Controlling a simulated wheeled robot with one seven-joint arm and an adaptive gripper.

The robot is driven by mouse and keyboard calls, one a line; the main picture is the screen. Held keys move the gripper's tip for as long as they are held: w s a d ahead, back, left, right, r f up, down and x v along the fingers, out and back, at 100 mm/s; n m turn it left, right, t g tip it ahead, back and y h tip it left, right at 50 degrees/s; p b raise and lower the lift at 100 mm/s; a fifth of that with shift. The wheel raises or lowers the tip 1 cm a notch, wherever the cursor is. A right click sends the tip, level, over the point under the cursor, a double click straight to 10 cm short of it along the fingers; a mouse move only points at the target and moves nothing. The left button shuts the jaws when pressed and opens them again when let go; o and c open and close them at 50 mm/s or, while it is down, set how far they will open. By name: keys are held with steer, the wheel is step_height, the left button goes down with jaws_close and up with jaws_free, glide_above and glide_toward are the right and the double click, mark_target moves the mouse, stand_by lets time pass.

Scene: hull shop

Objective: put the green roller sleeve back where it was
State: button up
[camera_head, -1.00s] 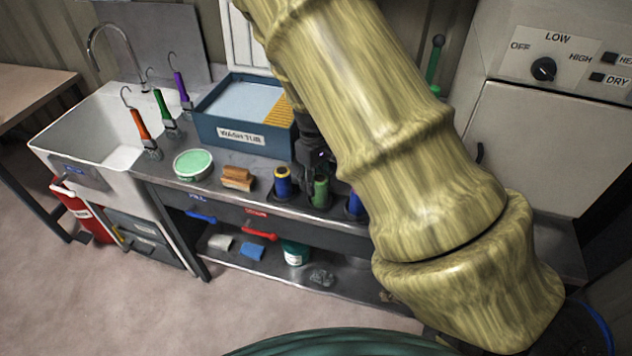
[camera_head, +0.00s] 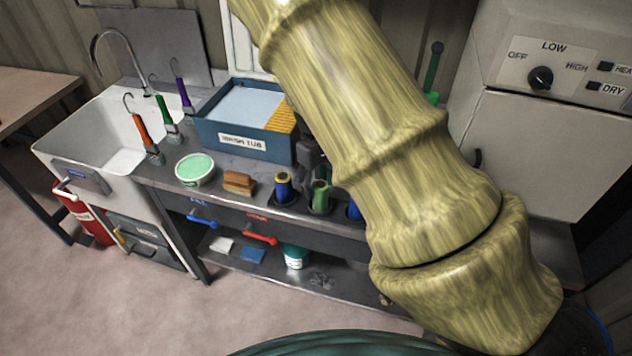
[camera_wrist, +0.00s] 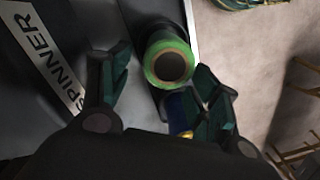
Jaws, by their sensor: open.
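The green roller sleeve (camera_head: 319,196) stands upright in the row at the bench's front edge, between a blue-and-yellow roller and a blue one. In the wrist view the green sleeve (camera_wrist: 168,63) shows end-on, with its dark round hole facing the camera. My gripper (camera_wrist: 162,78) is open, with one finger on each side of the sleeve and a visible gap on the left. I cannot tell whether the right finger touches it. In the head view my gripper (camera_head: 308,155) is a dark shape behind the sleeve, partly hidden by my arm.
The blue-and-yellow roller (camera_head: 283,188) stands just left, and the blue roller (camera_head: 354,210) is partly behind my arm. A sink (camera_head: 75,140) is at left.

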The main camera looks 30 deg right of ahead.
step_height(320, 180, up, 10)
steer(key=p, duration=0.5)
steer(key=shift+w+r, duration=0.2)
steer(key=shift+w, duration=0.2)
